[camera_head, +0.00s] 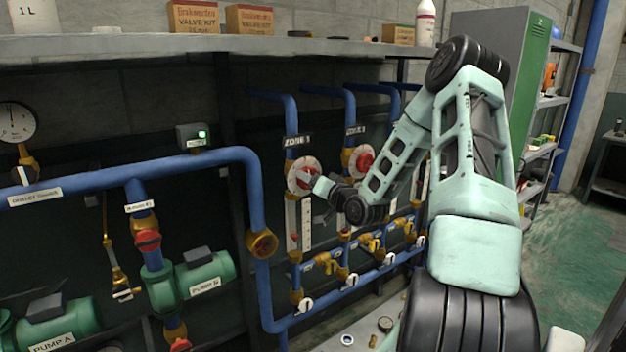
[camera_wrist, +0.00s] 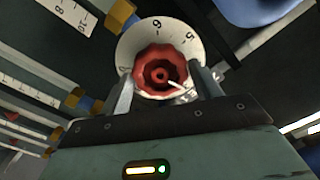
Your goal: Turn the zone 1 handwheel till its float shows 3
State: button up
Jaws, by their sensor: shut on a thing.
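The zone 1 handwheel (camera_head: 304,171) is a red knob on a round white dial, under the ZONE 1 sign (camera_head: 297,141). My gripper (camera_head: 314,182) is at this handwheel and partly hides it in the head view. In the wrist view, the red lobed handwheel (camera_wrist: 164,65) sits between my two fingers, which are shut on it from both sides. The white dial (camera_wrist: 128,42) behind it shows a 6 and a 5. The zone 1 float scale (camera_head: 306,223) is a pale upright strip below the handwheel. I cannot make out the float's reading.
The ZONE 2 handwheel (camera_head: 363,160) is close on the right, beside my forearm. Blue pipes and yellow valves (camera_head: 327,262) run below. A red-handled valve (camera_head: 147,240) and green pump B (camera_head: 205,274) are at left. A shelf (camera_head: 200,45) runs above.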

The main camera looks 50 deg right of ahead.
jog(key=shift+s+m, duration=0.1)
jog(key=shift+m, duration=0.4)
jog(key=shift+r+m+p, duration=0.1)
jog(key=shift+m+p, duration=0.65)
jog(key=shift+m, duration=0.05)
jog(key=o, duration=1)
jog(key=shift+c, duration=0.2)
jog(key=v, duration=0.7)
